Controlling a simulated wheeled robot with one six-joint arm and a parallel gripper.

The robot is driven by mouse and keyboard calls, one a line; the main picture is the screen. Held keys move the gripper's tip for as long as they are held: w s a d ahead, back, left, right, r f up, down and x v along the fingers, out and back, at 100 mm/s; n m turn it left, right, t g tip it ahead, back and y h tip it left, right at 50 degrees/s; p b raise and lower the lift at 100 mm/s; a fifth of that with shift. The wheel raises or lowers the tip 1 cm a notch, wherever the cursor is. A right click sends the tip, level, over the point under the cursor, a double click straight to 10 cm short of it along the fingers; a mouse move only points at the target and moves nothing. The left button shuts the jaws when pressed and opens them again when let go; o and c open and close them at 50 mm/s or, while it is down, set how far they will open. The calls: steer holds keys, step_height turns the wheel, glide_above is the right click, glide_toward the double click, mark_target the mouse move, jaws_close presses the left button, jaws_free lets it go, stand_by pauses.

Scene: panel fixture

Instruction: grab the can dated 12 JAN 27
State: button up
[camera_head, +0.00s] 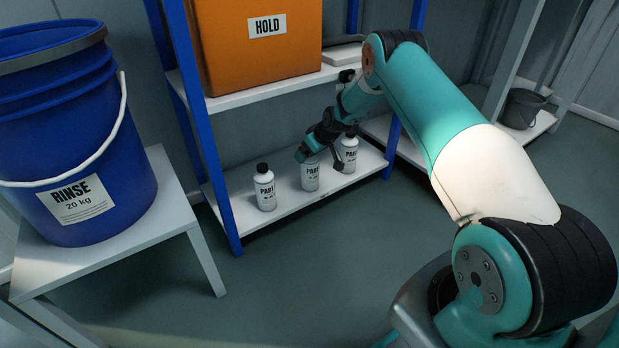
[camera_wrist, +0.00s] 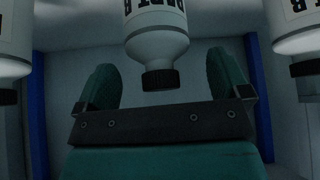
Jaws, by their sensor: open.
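Three white bottles or cans with black caps and PART labels stand upright in a row on the low shelf: left (camera_head: 265,190), middle (camera_head: 310,176) and right (camera_head: 350,157). The dates are too small to read. My gripper (camera_head: 319,159) is open at the middle one, partly covering its top. In the wrist view, which shows things upside down, the middle can (camera_wrist: 157,45) lies between the two spread fingers of my gripper (camera_wrist: 160,65), with a gap on each side. The neighbouring cans show at the left edge (camera_wrist: 14,60) and the right edge (camera_wrist: 298,35).
An orange HOLD box (camera_head: 255,60) sits on the upper shelf (camera_head: 270,92) above the cans. Blue posts (camera_head: 205,130) frame the rack. A blue RINSE bucket (camera_head: 75,140) stands on a white table at the left. The floor (camera_head: 300,275) in front is clear.

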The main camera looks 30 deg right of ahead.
steer(key=shift+x, duration=0.85)
steer(key=c, duration=1.6)
steer(key=shift+r, duration=0.1)
steer(key=shift+c, duration=0.5)
steer(key=shift+r, duration=0.15)
